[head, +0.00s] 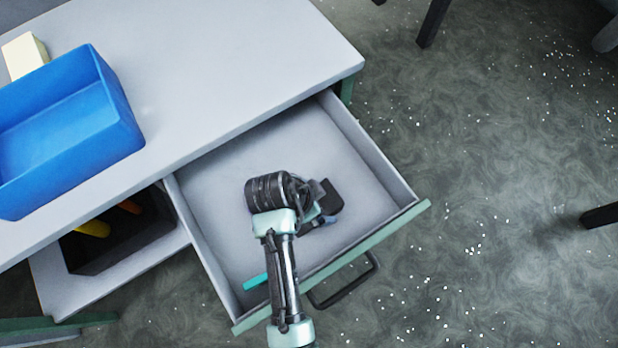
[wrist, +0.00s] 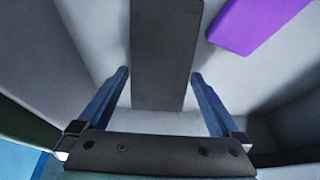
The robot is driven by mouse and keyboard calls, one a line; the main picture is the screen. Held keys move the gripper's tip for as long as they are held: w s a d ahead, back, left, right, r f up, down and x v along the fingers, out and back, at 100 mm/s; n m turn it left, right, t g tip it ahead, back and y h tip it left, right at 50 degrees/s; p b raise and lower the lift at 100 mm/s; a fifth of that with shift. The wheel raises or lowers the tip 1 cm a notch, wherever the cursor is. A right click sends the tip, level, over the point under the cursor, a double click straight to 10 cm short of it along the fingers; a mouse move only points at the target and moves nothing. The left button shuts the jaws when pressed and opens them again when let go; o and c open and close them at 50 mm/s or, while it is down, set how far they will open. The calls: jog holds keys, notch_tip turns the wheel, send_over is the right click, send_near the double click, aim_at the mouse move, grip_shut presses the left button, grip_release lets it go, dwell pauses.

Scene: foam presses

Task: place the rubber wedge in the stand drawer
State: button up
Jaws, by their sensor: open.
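The stand drawer (head: 225,185) is pulled open under the grey tabletop. My gripper (head: 318,221) is down inside it. In the wrist view my gripper (wrist: 160,80) is open, with one blue finger on each side of a dark grey block (wrist: 165,50), which looks like the rubber wedge. A gap shows between the block and each finger. The block appears to be in the drawer; I cannot tell whether it touches the floor. In the head view my wrist and hand largely hide this spot.
A purple piece (wrist: 255,22) lies right of the block. A teal piece (head: 256,281) lies near the drawer's front left. A blue bin (head: 65,125) and a cream block (head: 24,54) stand on the tabletop (head: 230,60). A dark tray (head: 115,245) with yellow and orange items sits left of the drawer.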

jog(key=v, duration=1.1)
jog(key=w+a+r+n+t+y, duration=0.15)
jog(key=w+r+t, duration=0.35)
jog(key=w+r, duration=0.6)
jog(key=w+r+n+t+y, duration=0.25)
jog(key=w+r+t, duration=0.4)
jog(key=r, duration=0.85)
notch_tip(320, 180, up, 17)
jog(key=d+n+t, duration=0.2)
jog(key=n+t, duration=0.1)
jog(key=t, duration=0.2)
jog(key=s+d+r+n+t, duration=0.1)
jog(key=s+r+t, duration=0.3)
jog(key=r, duration=0.6)
jog(key=s+d+r+n+t, duration=0.1)
jog(key=s+r+n+t, duration=0.1)
jog(key=s+r+t, duration=0.2)
jog(key=s+r+p, duration=0.1)
jog(key=s+r, duration=0.2)
jog(key=r, duration=0.2)
jog(key=shift+s+d+r+n, duration=0.2)
jog(key=shift+d+r+n, duration=0.05)
jog(key=shift+r+n, duration=0.15)
